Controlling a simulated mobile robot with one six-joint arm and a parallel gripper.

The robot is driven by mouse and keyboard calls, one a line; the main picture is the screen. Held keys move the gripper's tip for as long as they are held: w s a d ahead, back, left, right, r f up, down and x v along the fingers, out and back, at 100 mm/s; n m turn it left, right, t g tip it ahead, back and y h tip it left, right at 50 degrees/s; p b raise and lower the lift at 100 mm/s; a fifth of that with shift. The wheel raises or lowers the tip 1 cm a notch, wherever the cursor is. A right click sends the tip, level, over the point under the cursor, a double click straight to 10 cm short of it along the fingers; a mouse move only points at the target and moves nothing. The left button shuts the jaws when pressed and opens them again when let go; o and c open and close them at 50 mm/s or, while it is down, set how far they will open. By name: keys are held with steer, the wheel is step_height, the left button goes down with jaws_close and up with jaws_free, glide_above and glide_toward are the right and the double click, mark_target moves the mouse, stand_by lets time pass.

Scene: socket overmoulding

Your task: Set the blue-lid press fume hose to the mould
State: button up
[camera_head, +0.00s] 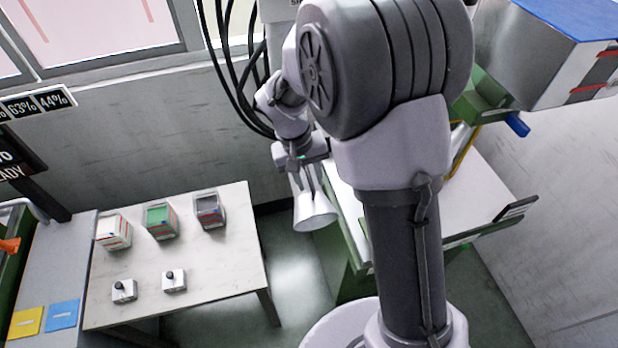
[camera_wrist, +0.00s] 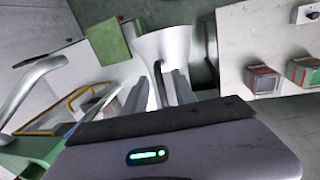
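A white flared hood, which I take for the fume hose (camera_head: 315,213), hangs wide end down under my gripper (camera_head: 308,178), left of the press bench. In the wrist view its flared part (camera_wrist: 167,46) lies beyond my gripper (camera_wrist: 160,92), with a dark stem between the two fingers. The fingers appear closed on that narrow part. The blue-lid press (camera_head: 550,60) stands at the upper right, a grey box with a blue top. My arm hides part of its bench. I cannot make out the mould clearly.
A pale table (camera_head: 215,260) at the left holds white, green and grey boxes and two knobbed units. A yellow plate (camera_head: 27,322) and a blue plate (camera_head: 63,314) lie on the far-left counter. A silver pipe (camera_wrist: 28,88) and yellow frame (camera_wrist: 88,97) show in the wrist view.

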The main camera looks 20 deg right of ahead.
steer(key=shift+c, duration=0.2)
jaws_close()
stand_by(1.2)
